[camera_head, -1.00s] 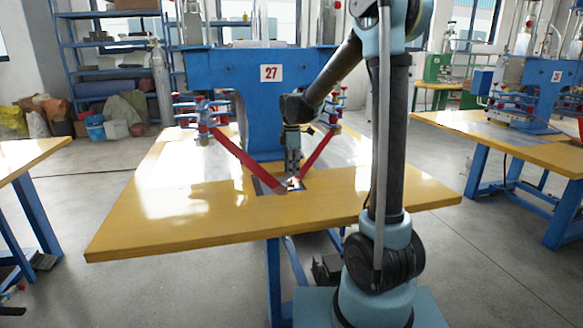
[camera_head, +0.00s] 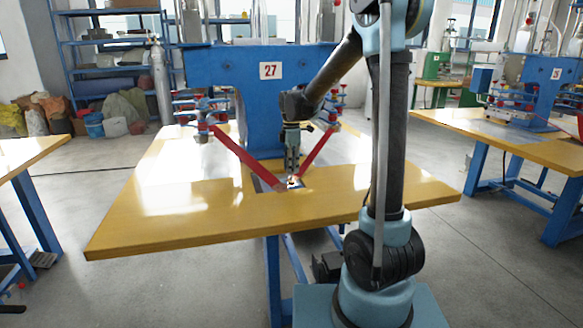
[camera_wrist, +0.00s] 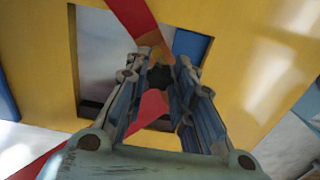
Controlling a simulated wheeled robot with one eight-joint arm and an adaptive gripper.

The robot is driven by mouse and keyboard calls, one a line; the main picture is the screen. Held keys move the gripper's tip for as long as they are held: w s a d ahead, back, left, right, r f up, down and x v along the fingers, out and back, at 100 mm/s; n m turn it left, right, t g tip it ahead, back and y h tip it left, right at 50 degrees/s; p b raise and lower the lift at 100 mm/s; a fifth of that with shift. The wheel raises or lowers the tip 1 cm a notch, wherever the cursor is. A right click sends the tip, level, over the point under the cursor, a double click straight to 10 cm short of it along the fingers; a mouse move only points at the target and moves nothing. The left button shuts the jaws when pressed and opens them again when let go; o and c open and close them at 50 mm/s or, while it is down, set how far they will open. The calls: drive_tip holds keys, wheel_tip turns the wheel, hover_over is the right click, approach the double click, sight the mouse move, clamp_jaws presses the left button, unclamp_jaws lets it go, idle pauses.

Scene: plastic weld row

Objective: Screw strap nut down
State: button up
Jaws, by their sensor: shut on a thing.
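My gripper (camera_head: 292,178) points down at the middle of the yellow table and is shut on a small dark piece, likely the strap nut (camera_wrist: 160,77), which shows between the fingertips in the wrist view. In the head view the nut is too small to make out. Two red straps, the left one (camera_head: 245,158) and the right one (camera_head: 318,149), slope down and meet at my fingertips. In the wrist view a red strap (camera_wrist: 134,15) runs in from the top and another red piece (camera_wrist: 153,106) lies below the nut. I cannot tell whether the nut sits on a thread.
The yellow table (camera_head: 200,225) has a rectangular opening (camera_wrist: 95,60) under my gripper. The blue machine (camera_head: 215,90) marked 27 stands right behind, with red and blue clamp fittings (camera_head: 203,110) on its left side. The front of the table is clear.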

drive_tip(key=shift+f, duration=0.2)
drive_tip(key=shift+f, duration=0.5)
drive_tip(key=shift+f, duration=0.85)
idle(2.0)
drive_tip(key=m, duration=0.5)
drive_tip(key=shift+m, duration=0.4)
drive_tip(key=m, duration=0.5)
drive_tip(key=shift+m, duration=0.4)
drive_tip(key=m, duration=0.3)
drive_tip(key=shift+m, duration=0.4)
drive_tip(key=m, duration=0.4)
drive_tip(key=shift+s, duration=0.1)
